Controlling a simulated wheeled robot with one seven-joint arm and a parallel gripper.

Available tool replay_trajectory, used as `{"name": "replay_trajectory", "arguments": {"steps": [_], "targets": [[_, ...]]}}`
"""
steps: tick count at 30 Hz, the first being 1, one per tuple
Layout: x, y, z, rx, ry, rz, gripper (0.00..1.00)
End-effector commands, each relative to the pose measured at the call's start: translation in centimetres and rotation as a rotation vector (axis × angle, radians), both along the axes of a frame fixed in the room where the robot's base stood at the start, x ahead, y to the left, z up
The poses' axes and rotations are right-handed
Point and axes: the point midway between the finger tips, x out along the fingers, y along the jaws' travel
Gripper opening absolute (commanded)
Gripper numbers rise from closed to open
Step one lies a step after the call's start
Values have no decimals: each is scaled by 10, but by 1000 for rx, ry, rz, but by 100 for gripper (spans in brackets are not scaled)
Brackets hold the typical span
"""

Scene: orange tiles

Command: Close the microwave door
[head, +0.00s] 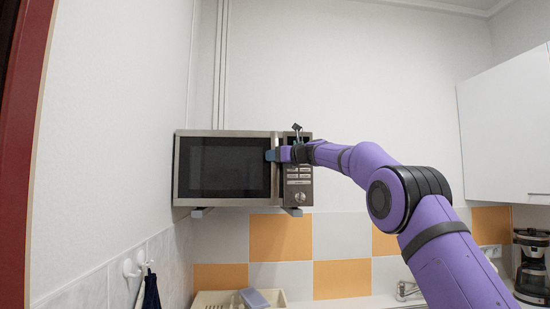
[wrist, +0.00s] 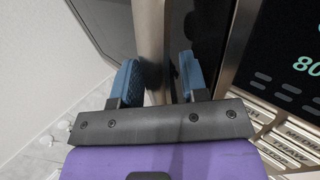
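The microwave (head: 309,190) has a metal-framed door (head: 225,170) with a dark window, and a control panel on its right. In the head view the door looks nearly flush with the front; I cannot tell how far ajar it is. My gripper (head: 284,155) is at the door's right edge, beside the panel. In the wrist view my gripper (wrist: 160,78) has its blue fingers apart, one on each side of a vertical metal bar of the door (wrist: 150,35). A dark gap shows between the bar and the right finger. The left finger is close to the bar; contact is unclear.
The microwave sits on wall brackets (head: 293,211) above orange and white tiles. A white cabinet (head: 507,130) hangs at right. A dish rack (head: 215,299), a tap (head: 405,291) and a coffee maker (head: 532,265) are below. The wall close to the microwave's left is bare.

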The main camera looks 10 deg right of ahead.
Motion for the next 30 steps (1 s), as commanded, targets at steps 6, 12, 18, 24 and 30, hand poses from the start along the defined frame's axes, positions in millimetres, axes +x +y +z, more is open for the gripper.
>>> {"name": "replay_trajectory", "arguments": {"steps": [6, 12, 18, 24, 30], "targets": [[-1, -1, 0, -1, 1, -1, 37], [-13, -11, 1, -1, 1, -2, 37], [-38, -31, 1, -1, 1, -4, 37], [-65, -50, 0, -1, 1, -2, 37], [-82, -63, 0, 0, 0, -1, 37]]}}
